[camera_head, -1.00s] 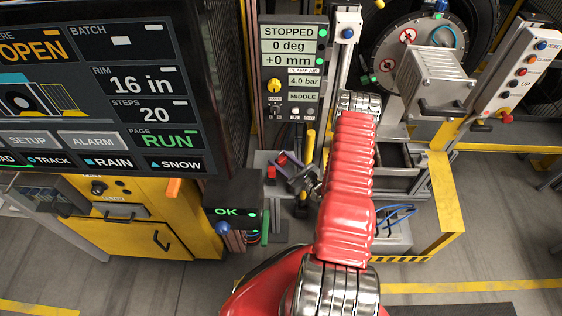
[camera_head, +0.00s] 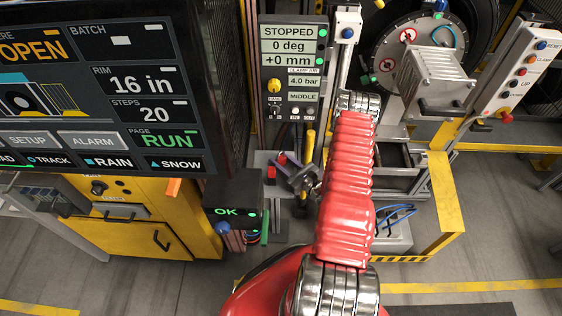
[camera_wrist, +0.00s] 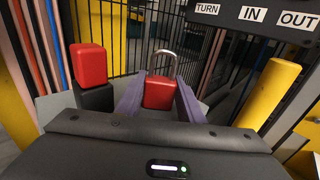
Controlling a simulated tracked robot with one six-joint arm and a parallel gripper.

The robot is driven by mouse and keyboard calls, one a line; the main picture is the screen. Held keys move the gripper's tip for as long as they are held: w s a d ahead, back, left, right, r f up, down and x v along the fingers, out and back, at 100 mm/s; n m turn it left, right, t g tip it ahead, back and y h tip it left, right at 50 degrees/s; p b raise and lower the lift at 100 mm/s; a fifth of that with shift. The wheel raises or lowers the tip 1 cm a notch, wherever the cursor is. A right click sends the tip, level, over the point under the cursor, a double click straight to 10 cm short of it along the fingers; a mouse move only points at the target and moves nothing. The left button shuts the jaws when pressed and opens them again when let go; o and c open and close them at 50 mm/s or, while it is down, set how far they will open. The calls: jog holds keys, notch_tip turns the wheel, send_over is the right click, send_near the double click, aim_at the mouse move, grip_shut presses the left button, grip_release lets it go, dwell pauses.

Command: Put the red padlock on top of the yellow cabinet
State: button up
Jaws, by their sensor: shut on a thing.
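The red padlock (camera_wrist: 159,93), with a silver shackle (camera_wrist: 163,58), sits between the purple fingers of my gripper (camera_wrist: 159,95) in the wrist view. The fingers are shut on its body and the shackle points up. In the head view my gripper (camera_head: 288,166) is left of my red arm, low in front of the control panel; the padlock is hard to make out there. The yellow cabinet (camera_head: 185,232) stands at the left, below the big screen. The screen hides much of its top. My gripper is to the right of the cabinet and apart from it.
A red block on a black post (camera_wrist: 90,63) stands left of the padlock. A yellow post (camera_wrist: 268,92) is at the right. The black OK box (camera_head: 232,196) and the big screen (camera_head: 100,85) lie between or near my gripper and the cabinet.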

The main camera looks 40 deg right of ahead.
jog(key=shift+c, duration=1.2)
jog(key=shift+r, duration=0.15)
notch_tip(320, 180, up, 10)
jog(key=shift+f, duration=0.15)
